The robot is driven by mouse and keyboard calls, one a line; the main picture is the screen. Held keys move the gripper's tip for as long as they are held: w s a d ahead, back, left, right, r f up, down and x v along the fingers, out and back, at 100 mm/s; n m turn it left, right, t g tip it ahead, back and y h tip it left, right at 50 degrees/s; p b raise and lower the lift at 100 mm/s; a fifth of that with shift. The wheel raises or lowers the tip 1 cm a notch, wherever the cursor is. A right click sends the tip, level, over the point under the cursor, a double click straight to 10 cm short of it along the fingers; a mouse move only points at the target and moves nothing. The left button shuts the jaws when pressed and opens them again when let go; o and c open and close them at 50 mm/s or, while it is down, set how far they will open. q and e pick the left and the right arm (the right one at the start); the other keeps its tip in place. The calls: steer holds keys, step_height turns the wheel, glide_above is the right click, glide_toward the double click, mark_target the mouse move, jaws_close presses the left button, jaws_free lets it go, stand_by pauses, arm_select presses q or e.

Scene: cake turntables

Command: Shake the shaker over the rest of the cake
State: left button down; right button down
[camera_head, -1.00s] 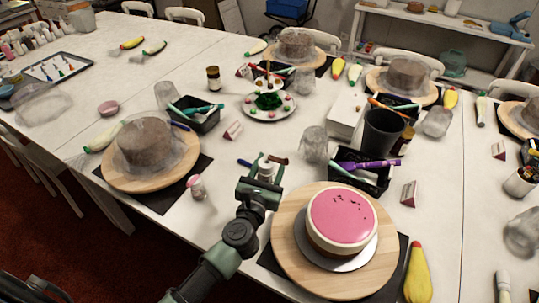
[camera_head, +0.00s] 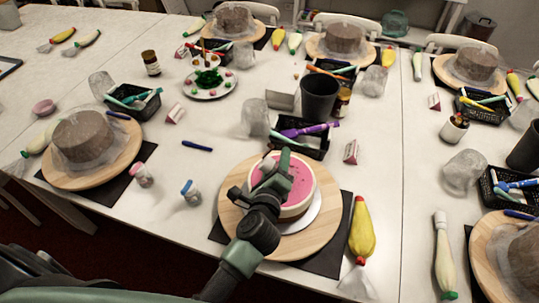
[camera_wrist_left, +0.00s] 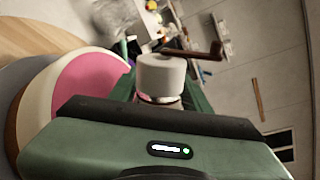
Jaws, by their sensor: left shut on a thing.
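The cake (camera_head: 303,184) has a pink top and cream side. It stands on a round wooden turntable (camera_head: 233,221) with a silver board beneath it. My left gripper (camera_head: 273,168) is above the cake and covers its left part. In the left wrist view, it is shut on a shaker (camera_wrist_left: 161,77) with a white cap. The gripper hides most of the shaker, and its tilt is hard to tell in the head view. The pink cake top also shows in the wrist view (camera_wrist_left: 88,85), left of the shaker. My right gripper is out of view.
Two other shakers, one pink-topped (camera_head: 143,176) and one blue-topped (camera_head: 191,193), stand left of the turntable. A black basket (camera_head: 313,148) of tools and a dark cup (camera_head: 319,97) stand behind the cake. A yellow piping bag (camera_head: 361,232) lies to its right.

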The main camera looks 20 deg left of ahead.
arm_select(q)
steer(key=n, duration=0.1)
steer(key=n+h, duration=0.1)
steer(key=shift+d+n, duration=0.3)
steer(key=shift+d+r+n+h, duration=0.15)
steer(key=shift+n+h, duration=0.15)
steer(key=shift+n, duration=0.6)
steer(key=shift+n+h+p, duration=0.4)
steer(key=shift+n+p, duration=0.05)
steer(key=shift+n, duration=0.55)
steer(key=shift+r+n+h+p, duration=0.15)
steer(key=shift+n+h+p, duration=0.15)
steer(key=shift+n, duration=0.9)
steer(key=shift+d+r, duration=0.3)
steer(key=shift+d, duration=0.25)
steer(key=shift+a+r+n+h, duration=0.1)
steer(key=shift+a+n+h, duration=0.05)
steer(key=shift+n+h, duration=0.2)
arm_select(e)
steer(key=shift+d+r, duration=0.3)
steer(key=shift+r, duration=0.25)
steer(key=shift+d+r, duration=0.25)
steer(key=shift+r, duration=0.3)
arm_select(q)
steer(key=shift+p, duration=0.3)
